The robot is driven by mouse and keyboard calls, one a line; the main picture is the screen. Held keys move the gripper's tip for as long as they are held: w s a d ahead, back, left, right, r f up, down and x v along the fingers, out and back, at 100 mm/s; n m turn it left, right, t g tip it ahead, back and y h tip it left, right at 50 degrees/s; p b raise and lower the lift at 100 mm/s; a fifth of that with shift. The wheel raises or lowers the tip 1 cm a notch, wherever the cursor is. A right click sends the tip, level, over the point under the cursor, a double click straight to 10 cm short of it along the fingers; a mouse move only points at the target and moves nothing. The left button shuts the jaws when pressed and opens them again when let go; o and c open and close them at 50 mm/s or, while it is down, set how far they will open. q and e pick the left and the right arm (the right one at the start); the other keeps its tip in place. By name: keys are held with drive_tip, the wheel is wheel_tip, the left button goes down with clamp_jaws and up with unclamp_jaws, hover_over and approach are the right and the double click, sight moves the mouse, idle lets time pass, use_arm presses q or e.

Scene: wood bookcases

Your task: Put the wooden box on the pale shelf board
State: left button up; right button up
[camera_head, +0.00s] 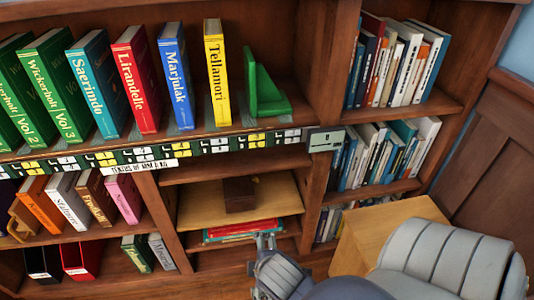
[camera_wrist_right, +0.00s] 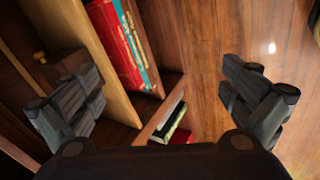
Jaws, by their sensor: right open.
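The dark brown wooden box (camera_head: 240,194) rests on the pale shelf board (camera_head: 279,190) in the middle bay of the bookcase. My right gripper (camera_head: 267,241) is below and in front of the board, apart from the box. In the right wrist view the two fingers of my right gripper (camera_wrist_right: 163,80) are spread wide with nothing held between them. There the edge of the pale board (camera_wrist_right: 95,60) runs past the left finger, and a brown block that looks like the box (camera_wrist_right: 68,62) is partly hidden behind that finger. My left gripper is not in view.
Red and teal books (camera_head: 242,231) lie flat under the pale board. Upright books (camera_head: 185,85) and a green bookend (camera_head: 262,90) fill the shelf above. A light wooden surface (camera_head: 380,235) stands at right beside my arm. The board has bare room around the box.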

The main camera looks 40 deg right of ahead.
drive_tip(key=s+a+r+m+g+y, duration=0.1)
drive_tip(key=s+a+m+g+y, duration=0.1)
drive_tip(key=s+a+m, duration=0.3)
drive_tip(key=s+m, duration=0.2)
drive_tip(key=s, duration=0.1)
drive_tip(key=shift+s+a+m+y, duration=0.25)
drive_tip(key=shift+a+m+y, duration=0.05)
drive_tip(key=shift+a+y, duration=0.1)
use_arm(q)
drive_tip(key=shift+w+f, duration=0.1)
use_arm(e)
drive_tip(key=shift+w, duration=0.1)
